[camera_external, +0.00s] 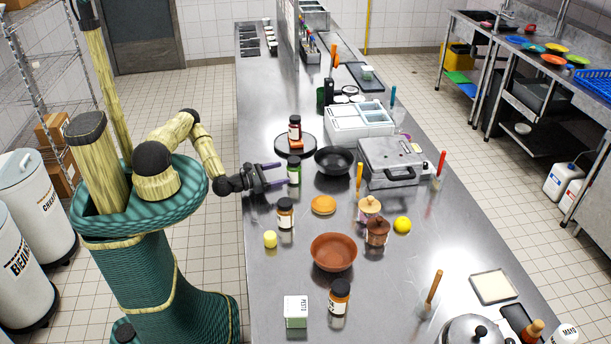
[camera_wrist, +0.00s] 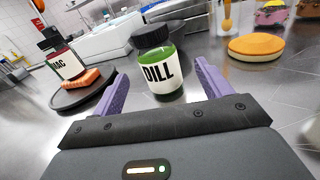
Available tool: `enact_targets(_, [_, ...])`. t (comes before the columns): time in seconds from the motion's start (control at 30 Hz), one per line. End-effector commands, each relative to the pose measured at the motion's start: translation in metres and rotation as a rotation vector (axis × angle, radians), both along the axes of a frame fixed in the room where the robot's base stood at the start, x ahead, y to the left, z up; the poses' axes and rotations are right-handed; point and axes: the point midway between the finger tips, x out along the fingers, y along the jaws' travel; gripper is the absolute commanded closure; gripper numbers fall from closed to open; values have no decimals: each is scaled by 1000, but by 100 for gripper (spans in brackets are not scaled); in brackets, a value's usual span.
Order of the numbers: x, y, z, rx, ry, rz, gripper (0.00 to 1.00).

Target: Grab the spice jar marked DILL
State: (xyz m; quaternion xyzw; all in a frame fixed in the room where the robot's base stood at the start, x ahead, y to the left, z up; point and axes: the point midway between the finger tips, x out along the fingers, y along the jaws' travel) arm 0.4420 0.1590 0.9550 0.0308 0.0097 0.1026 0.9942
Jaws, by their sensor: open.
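The DILL jar (camera_wrist: 158,72) is green with a white label and a black lid. In the wrist view it stands upright between and just beyond the two purple fingers of my gripper (camera_wrist: 160,92), its label facing me. In the external view the jar (camera_external: 294,173) stands on the steel counter near its left edge, at the fingertips of my gripper (camera_external: 284,175). My gripper is open, and I cannot tell whether either finger touches the jar.
A jar with a label ending in AC (camera_wrist: 64,62) stands by an orange sponge (camera_wrist: 82,79) on a dark round tray (camera_external: 281,146), left of the DILL jar in the wrist view. A black bowl (camera_external: 334,160), orange disc (camera_external: 323,205) and amber jar (camera_external: 286,213) are close by.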

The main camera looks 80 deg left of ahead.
Motion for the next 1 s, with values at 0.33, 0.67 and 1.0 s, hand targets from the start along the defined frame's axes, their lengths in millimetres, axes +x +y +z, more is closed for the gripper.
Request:
enact_targets(0.33, [-1, 1, -4, -61, -29, 28, 23])
enact_targets(0.67, [20, 5, -1, -56, -28, 26, 23])
enact_targets(1.0, [48, 12, -4, -59, -26, 26, 23])
